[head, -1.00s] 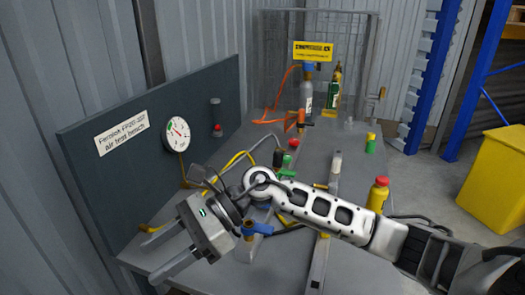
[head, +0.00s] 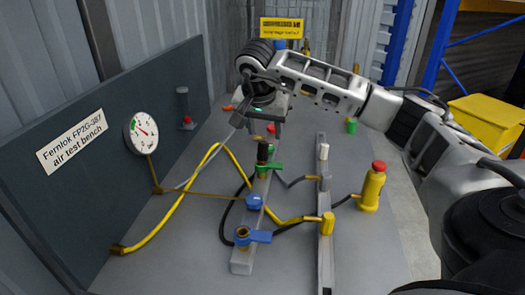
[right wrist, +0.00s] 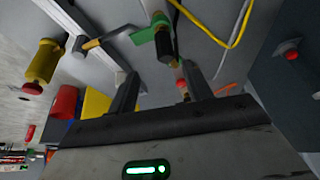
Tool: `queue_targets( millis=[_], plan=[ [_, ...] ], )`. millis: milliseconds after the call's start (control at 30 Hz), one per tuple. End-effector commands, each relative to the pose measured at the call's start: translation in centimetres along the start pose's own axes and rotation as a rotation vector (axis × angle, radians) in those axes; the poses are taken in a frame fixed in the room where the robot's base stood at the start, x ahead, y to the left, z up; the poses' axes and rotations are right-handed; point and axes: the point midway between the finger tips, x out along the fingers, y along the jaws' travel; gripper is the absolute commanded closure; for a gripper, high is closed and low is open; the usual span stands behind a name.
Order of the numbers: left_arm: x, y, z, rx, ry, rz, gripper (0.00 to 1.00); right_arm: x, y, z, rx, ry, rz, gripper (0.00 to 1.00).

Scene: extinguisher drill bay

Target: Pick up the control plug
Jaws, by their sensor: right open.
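A black upright fitting (head: 263,153) stands on the left metal rail beside a green lever (head: 272,167); it may be the control plug, but I cannot tell for sure. In the right wrist view the black fitting (right wrist: 165,47) and green lever (right wrist: 145,37) appear just beyond and between the fingertips. My right gripper (head: 260,124) is open, above and behind the fitting in the head view. Its two fingers also show in the right wrist view (right wrist: 160,70), with nothing held between them. My left gripper is not in view.
A right rail (head: 325,225) and a yellow cylinder with red top (head: 372,188) stand to the right. A yellow hose (head: 195,190) crosses the bench. A gauge (head: 142,134) is on the dark panel.

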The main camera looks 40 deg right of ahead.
Motion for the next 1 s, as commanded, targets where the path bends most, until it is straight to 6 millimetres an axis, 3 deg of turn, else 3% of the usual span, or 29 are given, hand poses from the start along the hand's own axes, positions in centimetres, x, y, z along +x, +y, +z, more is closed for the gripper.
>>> queue_targets(
  millis=[100,367,600,900,933,1000],
  plan=[
    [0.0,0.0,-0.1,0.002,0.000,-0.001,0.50,1.8,0.0,0.0,0.000,-0.003,0.001,0.50],
    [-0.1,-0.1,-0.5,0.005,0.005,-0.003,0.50,3.7,-0.3,0.1,0.000,-0.003,0.001,0.50],
    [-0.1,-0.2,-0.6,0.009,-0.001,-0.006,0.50,7.1,-0.7,0.0,0.000,-0.004,0.000,0.50],
    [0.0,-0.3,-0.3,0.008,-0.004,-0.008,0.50,7.8,-0.8,0.0,0.000,-0.001,-0.003,0.50],
    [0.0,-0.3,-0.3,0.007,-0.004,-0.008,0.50,7.8,-0.8,0.0,0.000,-0.001,-0.003,0.53],
    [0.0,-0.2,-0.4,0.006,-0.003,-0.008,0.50,7.7,-0.8,0.0,0.000,-0.001,-0.003,0.72]
  ],
)
